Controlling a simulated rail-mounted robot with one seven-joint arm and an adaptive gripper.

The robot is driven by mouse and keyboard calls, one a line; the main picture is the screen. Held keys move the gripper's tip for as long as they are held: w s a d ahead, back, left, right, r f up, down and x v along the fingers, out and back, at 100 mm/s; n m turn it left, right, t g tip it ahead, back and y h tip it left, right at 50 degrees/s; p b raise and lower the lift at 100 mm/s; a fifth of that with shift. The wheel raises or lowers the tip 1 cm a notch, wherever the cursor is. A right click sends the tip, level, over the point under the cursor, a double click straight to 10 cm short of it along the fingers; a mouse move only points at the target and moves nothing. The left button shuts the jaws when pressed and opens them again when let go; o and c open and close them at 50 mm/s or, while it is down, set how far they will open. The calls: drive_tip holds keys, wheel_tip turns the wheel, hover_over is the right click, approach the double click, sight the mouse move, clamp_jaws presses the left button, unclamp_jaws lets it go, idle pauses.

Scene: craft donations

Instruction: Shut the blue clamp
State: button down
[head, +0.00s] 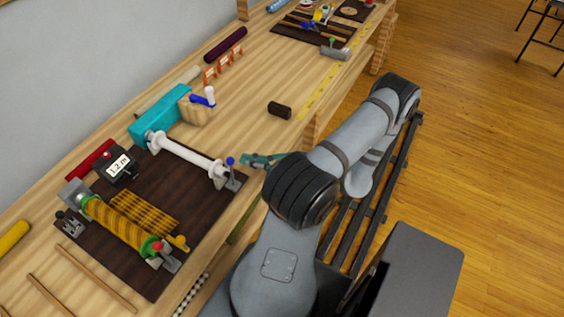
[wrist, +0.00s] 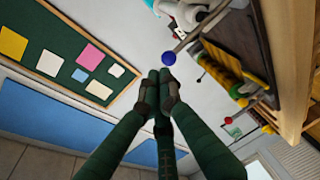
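The blue clamp shows as a lever with a round blue knob (head: 230,161), standing up from the metal bracket (head: 234,181) at the near end of the white roll (head: 185,154). In the wrist view the blue knob (wrist: 168,58) is just beyond my fingertips. My gripper (head: 246,160) is at the bench's front edge, just right of the knob. In the wrist view my green fingers (wrist: 160,88) come together at their tips with nothing between them. I cannot tell whether they touch the knob.
A black measuring box (head: 118,165), a teal block (head: 160,114) and a dark cylinder (head: 279,109) are nearby. The bench right of the teal block is mostly clear.

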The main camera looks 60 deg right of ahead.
drive_tip(key=b+v, duration=0.3)
drive_tip(key=v, duration=0.8)
drive_tip(key=shift+r, duration=0.25)
drive_tip(key=shift+s+d, duration=0.1)
drive_tip(key=shift+s, duration=0.1)
drive_tip(key=p+x, duration=0.2)
drive_tip(key=x, duration=1.1)
drive_tip(key=shift+f, duration=0.3)
